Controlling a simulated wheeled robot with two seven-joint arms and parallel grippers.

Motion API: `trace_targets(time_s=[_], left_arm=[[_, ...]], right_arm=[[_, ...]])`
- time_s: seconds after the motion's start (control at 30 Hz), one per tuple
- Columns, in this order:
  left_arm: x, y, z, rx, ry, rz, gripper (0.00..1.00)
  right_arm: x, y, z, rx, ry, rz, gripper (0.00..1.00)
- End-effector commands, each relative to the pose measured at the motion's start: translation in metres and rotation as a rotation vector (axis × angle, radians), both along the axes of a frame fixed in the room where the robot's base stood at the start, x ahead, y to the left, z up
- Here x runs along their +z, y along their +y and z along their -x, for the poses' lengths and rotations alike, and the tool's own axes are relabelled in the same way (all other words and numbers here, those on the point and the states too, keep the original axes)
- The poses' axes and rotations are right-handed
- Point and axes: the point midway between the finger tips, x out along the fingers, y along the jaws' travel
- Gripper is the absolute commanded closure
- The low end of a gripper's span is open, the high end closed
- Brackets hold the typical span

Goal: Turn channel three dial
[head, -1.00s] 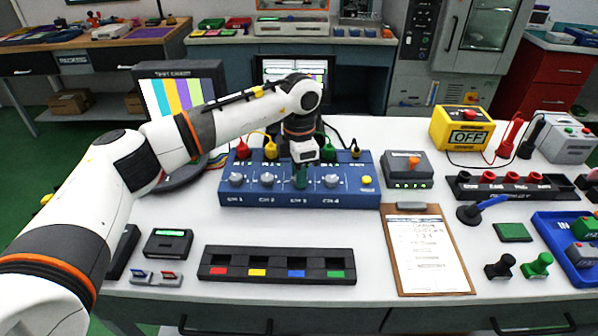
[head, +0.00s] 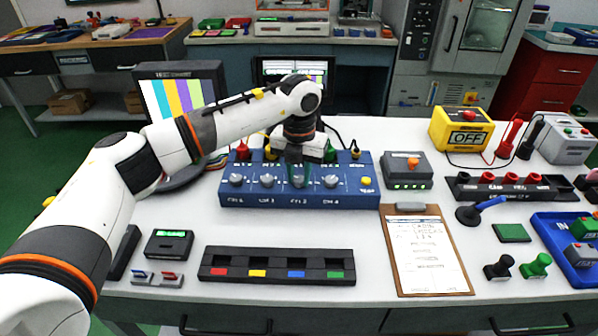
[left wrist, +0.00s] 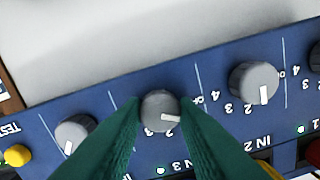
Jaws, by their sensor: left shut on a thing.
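The blue channel box (head: 345,201) stands on the white table with a row of grey dials on its sloped face. My left gripper (head: 298,183) reaches down at the CH 3 position and largely hides that dial in the head view. In the left wrist view, the green fingers (left wrist: 160,128) are shut on the channel three dial (left wrist: 157,106), one on each side. Its white pointer mark points to the right in that view. The neighbouring dials, the channel two dial (left wrist: 253,80) and channel four dial (left wrist: 75,132), have marks pointing roughly downward. My right gripper is not in view.
A clipboard (head: 428,250) and a black colour-marked tray (head: 277,264) lie in front. A grey device (head: 406,170) stands to the right.

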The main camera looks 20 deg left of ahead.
Motion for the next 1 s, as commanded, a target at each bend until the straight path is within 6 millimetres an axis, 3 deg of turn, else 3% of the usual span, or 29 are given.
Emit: trace_targets(time_s=[0.43, 1.0], left_arm=[[0.0019, 0.0003, -0.0011, 0.268, -0.004, 0.001, 0.96], [0.0020, 0.0004, -0.0012, 0.323, -0.005, 0.002, 0.96]], right_arm=[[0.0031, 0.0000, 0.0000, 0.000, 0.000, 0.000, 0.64], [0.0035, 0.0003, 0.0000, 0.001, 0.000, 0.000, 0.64]])
